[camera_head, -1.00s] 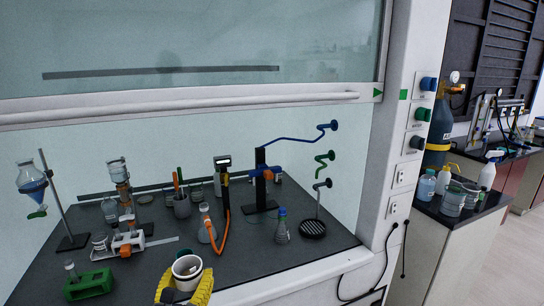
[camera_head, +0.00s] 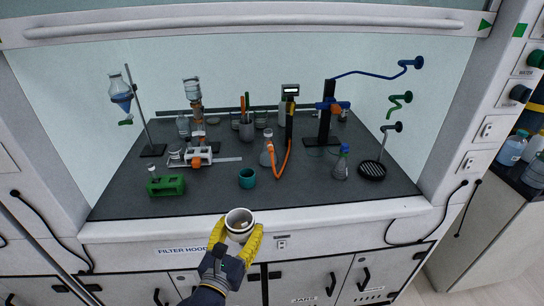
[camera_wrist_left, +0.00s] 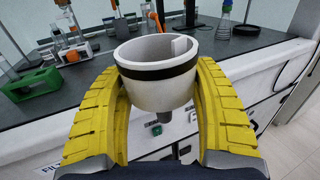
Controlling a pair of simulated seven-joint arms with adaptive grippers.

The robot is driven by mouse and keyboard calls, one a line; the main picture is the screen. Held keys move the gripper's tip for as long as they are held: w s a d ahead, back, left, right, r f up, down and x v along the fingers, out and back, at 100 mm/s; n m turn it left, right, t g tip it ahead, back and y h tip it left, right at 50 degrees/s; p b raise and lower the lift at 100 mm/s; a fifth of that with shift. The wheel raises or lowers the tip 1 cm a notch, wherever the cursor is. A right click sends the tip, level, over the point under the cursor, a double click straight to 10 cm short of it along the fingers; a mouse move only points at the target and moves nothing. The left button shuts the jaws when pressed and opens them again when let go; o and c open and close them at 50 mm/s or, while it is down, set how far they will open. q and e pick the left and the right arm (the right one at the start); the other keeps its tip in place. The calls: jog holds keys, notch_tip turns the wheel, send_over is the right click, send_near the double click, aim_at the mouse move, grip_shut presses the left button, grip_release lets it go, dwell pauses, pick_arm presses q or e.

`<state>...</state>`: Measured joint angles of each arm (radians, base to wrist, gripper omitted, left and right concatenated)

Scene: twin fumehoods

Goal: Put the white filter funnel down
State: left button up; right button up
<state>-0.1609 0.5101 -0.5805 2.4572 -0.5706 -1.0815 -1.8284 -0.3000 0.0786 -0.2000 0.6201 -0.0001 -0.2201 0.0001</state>
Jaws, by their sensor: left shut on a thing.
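The white filter funnel (camera_head: 239,222) is a white cup with a dark band near its rim and a short grey stem below, seen in the left wrist view (camera_wrist_left: 158,90). My left gripper (camera_head: 236,238) has yellow ridged fingers and is shut on the funnel from both sides. It holds the funnel roughly upright in front of the hood's front edge, outside the worktop. In the left wrist view the fingers of the left gripper (camera_wrist_left: 160,105) press on the funnel's walls. My right gripper is in neither view.
On the dark worktop (camera_head: 300,190) stand a teal cup (camera_head: 247,178), a green block holder (camera_head: 165,186), a flask with an orange hose (camera_head: 267,156), a blue-capped flask (camera_head: 341,164) and a round black grate (camera_head: 372,170). The front strip of the worktop is clear.

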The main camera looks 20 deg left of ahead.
pick_arm(q)
jog(key=w+a+r, duration=0.4)
jog(key=w+r, duration=0.7)
jog(key=w, duration=0.2)
jog(key=w+a+r, duration=0.4)
jog(key=w+r, duration=0.8)
jog(key=shift+m+h, duration=0.3)
jog(key=shift+h, duration=0.2)
jog(key=f, duration=0.8)
jog(key=w+f, duration=0.1)
jog(key=f, duration=1.5)
jog(key=shift+w+a+f, duration=0.15)
jog(key=shift+w+a, duration=0.1)
jog(key=shift+w, duration=0.15)
jog(key=shift+f, duration=0.6)
jog(key=o, duration=1.3)
jog(key=shift+o, duration=0.2)
